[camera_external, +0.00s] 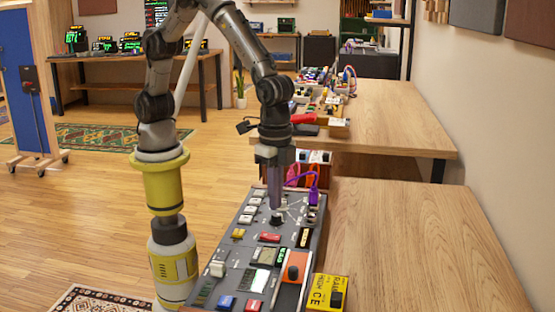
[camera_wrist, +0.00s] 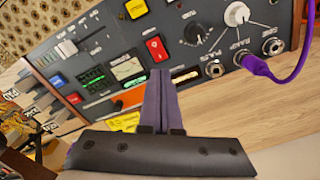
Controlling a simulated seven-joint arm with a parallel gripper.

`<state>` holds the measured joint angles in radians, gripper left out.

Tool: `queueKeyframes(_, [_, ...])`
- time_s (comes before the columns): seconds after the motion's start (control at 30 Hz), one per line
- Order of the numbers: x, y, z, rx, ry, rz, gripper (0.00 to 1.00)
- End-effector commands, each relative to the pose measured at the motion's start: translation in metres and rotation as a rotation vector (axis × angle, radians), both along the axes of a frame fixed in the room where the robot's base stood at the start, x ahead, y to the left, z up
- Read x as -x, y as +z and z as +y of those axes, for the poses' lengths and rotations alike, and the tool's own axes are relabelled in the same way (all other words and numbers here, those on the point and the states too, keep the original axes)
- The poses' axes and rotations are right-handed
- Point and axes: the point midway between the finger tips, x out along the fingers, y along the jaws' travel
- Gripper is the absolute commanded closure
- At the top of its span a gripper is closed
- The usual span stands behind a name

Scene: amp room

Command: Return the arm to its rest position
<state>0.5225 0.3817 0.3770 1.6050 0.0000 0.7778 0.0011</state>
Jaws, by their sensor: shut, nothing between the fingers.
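My gripper (camera_external: 276,206) points straight down over the grey control panel (camera_external: 228,257), its fingertips close to a dark knob (camera_external: 277,219). I cannot tell whether they touch it. In the wrist view my gripper (camera_wrist: 161,75) shows its two purple-grey fingers pressed together, with nothing between them. The panel also fills the upper part of the wrist view (camera_wrist: 120,45), with a red rocker switch (camera_wrist: 156,47), a white knob (camera_wrist: 236,14) and a purple cable (camera_wrist: 255,66) plugged into a jack. My arm is bent, reaching from its yellow base column over the panel.
A yellow box (camera_external: 327,292) stands at the panel's near right. The wooden table (camera_external: 420,245) to the right is bare. A farther table (camera_external: 400,110) holds several small devices and cables. A blue board (camera_external: 25,80) stands at the left; the floor between is open.

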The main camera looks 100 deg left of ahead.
Motion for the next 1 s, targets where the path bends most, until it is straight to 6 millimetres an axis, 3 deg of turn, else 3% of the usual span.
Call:
queueKeyframes(0.2, [-0.002, 0.001, 0.003, 0.001, 0.010, -0.003, 1.00])
queueKeyframes(0.27, [-0.009, 0.011, 0.009, 0.012, 0.027, -0.022, 1.00])
queueKeyframes(0.4, [-0.026, 0.066, 0.034, 0.063, 0.094, -0.123, 1.00])
queueKeyframes(0.53, [-0.020, 0.130, 0.077, 0.106, 0.179, -0.229, 1.00])
queueKeyframes(0.67, [0.006, 0.181, 0.119, 0.133, 0.258, -0.320, 1.00])
queueKeyframes(0.8, [0.049, 0.219, 0.160, 0.150, 0.338, -0.408, 1.00])
queueKeyframes(1.0, [0.126, 0.241, 0.202, 0.156, 0.443, -0.513, 1.00])
